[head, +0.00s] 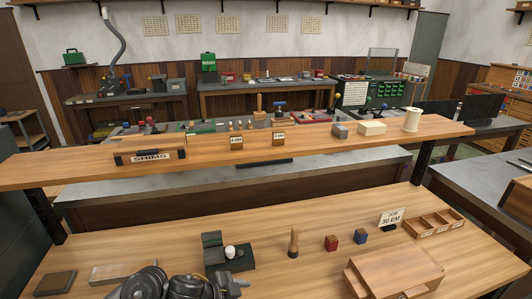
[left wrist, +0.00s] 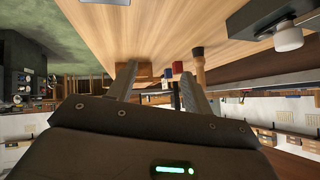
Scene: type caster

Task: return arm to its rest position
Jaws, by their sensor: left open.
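My left arm (head: 175,287) shows at the bottom edge of the head view, low over the near bench. In the left wrist view my left gripper (left wrist: 158,69) is open, its two fingers apart with nothing held between them. Beyond the fingertips, a wooden-handled tool (left wrist: 199,65), a red block (left wrist: 177,67) and a blue block (left wrist: 168,73) stand on the bench. My right gripper is in neither view.
A dark green device (head: 215,258) with a white knob (head: 230,251) stands just behind my left arm. The wooden-handled tool (head: 294,243), red block (head: 331,243), blue block (head: 361,236), divided tray (head: 435,226) and wooden box (head: 395,268) lie right. A raised shelf (head: 210,152) crosses behind.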

